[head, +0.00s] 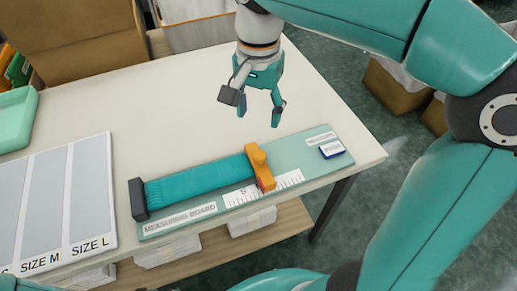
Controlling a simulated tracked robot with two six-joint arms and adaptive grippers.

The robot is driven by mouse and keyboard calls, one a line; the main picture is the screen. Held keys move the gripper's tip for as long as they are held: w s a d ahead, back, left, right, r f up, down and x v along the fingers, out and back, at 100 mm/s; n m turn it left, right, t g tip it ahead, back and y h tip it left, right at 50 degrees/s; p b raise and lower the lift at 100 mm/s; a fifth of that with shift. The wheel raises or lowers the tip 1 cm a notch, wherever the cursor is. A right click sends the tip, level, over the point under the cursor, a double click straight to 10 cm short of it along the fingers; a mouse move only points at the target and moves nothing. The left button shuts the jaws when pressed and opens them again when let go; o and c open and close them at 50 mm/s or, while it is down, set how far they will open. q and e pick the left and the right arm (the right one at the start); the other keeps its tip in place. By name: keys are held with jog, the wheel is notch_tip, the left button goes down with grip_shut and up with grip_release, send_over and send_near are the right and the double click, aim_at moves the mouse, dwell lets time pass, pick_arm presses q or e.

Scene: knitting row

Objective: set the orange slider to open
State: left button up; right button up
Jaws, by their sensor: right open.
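The orange slider (262,169) stands across the green measuring board (292,152) near its middle, by a white printed scale. A teal ribbed knitted strip (198,181) lies along the board, from a dark end block (138,199) on the left up to the slider. My right gripper (256,108) is above the table, behind the slider and a little higher, with its fingers pointing down. It is open, empty and apart from the slider. My left gripper is not in the view.
A size board (92,190) with lanes marked SIZE M and SIZE L lies at the left. A mint tray (14,120) is at the far left. A small blue-edged block (332,149) sits on the board's right end. The white table (150,110) is clear behind the board.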

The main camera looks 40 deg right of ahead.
aim_at(259, 154)
notch_tip(259, 154, down, 13)
jog(key=shift+f+b, duration=0.1)
jog(key=shift+b, duration=0.65)
jog(key=shift+c, duration=0.2)
grip_shut()
